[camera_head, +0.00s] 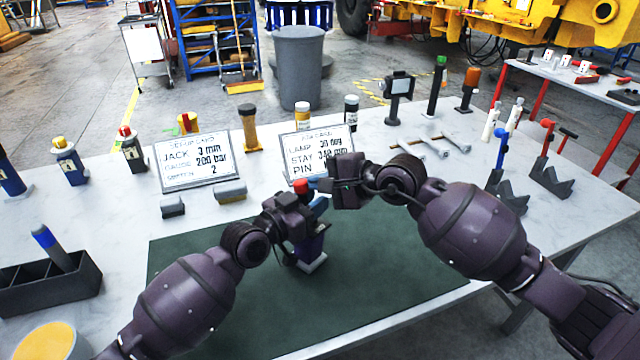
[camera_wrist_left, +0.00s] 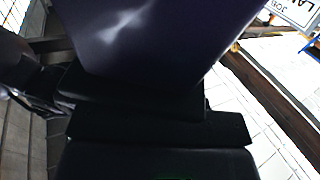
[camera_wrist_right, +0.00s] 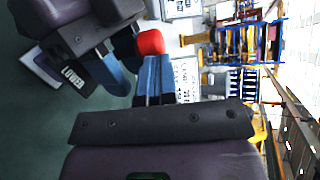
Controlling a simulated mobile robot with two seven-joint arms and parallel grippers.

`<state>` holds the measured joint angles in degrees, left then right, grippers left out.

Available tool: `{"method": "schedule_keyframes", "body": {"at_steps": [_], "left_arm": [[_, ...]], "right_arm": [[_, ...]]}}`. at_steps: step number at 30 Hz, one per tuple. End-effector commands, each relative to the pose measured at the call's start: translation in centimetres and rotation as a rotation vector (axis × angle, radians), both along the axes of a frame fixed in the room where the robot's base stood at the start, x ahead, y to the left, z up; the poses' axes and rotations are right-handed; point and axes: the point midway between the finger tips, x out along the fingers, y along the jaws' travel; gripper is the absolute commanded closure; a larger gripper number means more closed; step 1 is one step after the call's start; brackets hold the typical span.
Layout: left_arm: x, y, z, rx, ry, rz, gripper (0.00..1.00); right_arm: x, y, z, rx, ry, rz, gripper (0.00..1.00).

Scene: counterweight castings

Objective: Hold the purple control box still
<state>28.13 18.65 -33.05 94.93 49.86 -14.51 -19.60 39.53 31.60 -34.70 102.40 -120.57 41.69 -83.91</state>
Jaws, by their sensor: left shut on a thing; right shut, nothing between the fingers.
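The purple control box (camera_head: 312,246) stands upright on the dark green mat (camera_head: 380,275), with a light base plate under it and a red button (camera_head: 302,186) at its top. My left gripper (camera_head: 300,222) is shut on the box from the left and hides much of it. In the left wrist view the purple box (camera_wrist_left: 150,35) fills the top, close against the fingers. My right gripper (camera_head: 322,184) is shut and empty beside the red button. In the right wrist view the red button (camera_wrist_right: 150,42) is just past my blue fingertips; I cannot tell whether they touch it.
Two written sign boards (camera_head: 193,160) stand behind the mat. A dark tray (camera_head: 45,284) is at the left. Stands with red and blue handles (camera_head: 505,185) are at the right. The mat's front is clear.

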Motion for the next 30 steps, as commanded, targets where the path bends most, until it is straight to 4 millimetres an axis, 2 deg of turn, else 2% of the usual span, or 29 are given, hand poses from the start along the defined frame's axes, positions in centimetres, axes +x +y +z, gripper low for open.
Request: {"method": "schedule_keyframes", "body": {"at_steps": [1,10,14,30], "left_arm": [[-0.7,-1.1,0.3,-0.004,-0.008,-0.022,1.00],[-0.7,-1.2,0.3,-0.005,-0.008,-0.023,1.00],[-0.7,-1.2,0.3,-0.004,-0.009,-0.023,1.00],[-0.4,-0.5,-0.2,0.002,0.001,-0.011,1.00]], "right_arm": [[-0.2,0.0,-0.8,-0.006,0.011,-0.001,1.00],[-1.2,-0.2,-1.4,-0.009,0.023,0.005,1.00],[-1.6,-1.0,-1.0,-0.008,0.022,0.003,1.00],[-6.0,-8.9,3.3,0.000,-0.003,-0.006,1.00]]}}
